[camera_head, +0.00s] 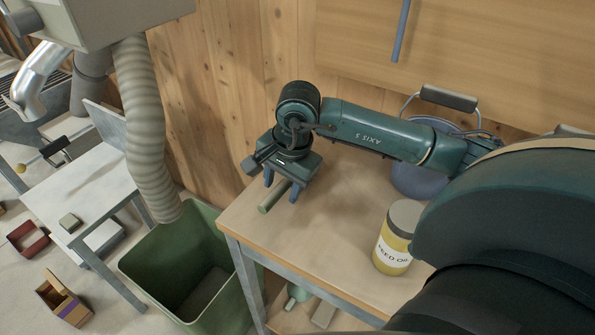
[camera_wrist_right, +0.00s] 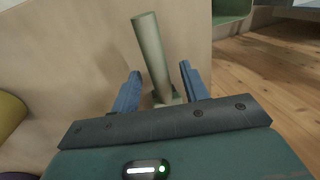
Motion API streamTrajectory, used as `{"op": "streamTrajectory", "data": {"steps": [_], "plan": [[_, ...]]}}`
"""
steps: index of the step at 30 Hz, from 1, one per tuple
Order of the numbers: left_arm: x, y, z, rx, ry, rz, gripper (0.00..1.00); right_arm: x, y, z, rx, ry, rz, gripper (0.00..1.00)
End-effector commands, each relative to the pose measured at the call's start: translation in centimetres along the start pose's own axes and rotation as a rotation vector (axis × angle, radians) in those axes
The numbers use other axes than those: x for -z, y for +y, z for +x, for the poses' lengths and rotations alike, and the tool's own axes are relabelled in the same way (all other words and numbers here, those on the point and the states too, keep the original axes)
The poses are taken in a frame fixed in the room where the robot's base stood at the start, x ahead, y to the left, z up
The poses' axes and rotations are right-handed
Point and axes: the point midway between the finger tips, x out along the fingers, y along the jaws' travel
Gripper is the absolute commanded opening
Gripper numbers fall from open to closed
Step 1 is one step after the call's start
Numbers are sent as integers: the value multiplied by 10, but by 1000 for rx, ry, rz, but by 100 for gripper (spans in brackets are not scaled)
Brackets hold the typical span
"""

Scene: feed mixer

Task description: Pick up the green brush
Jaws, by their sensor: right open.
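The green brush (camera_head: 273,197) lies on the wooden-topped table (camera_head: 318,232), near its left edge. Only its pale green cylindrical handle shows clearly; its other end is hidden under my right gripper. My right gripper (camera_head: 282,189) is above the brush with its blue fingers pointing down, open. In the right wrist view, the brush handle (camera_wrist_right: 151,50) runs between the two fingers of the gripper (camera_wrist_right: 160,88), with a gap on either side. I cannot tell how far down the fingers reach beside it. My left gripper is not in view.
A yellow feed oil jar (camera_head: 393,250) and a blue-grey bucket (camera_head: 412,178) stand on the table to the right. A green bin (camera_head: 140,262) stands left of the table, under a ribbed hose (camera_head: 143,120). A wooden wall (camera_head: 225,100) rises behind. The table's front middle is clear.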

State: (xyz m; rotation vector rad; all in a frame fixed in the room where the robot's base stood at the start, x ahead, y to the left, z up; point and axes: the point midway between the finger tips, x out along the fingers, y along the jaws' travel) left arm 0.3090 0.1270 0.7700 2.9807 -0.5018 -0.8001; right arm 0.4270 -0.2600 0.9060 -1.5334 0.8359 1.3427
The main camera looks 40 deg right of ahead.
Motion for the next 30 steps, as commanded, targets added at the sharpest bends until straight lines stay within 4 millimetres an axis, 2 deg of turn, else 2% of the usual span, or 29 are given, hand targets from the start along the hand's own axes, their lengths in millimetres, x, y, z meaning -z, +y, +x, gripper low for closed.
{"op": "streamTrajectory", "data": {"steps": [4,11,27,30], "plan": [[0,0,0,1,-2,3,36,-1,0,14,0,-1,-1,45],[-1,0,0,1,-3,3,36,0,0,16,1,0,-2,45],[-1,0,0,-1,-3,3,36,0,0,16,1,0,-1,2],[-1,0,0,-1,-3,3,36,0,0,15,2,1,-1,0]]}}
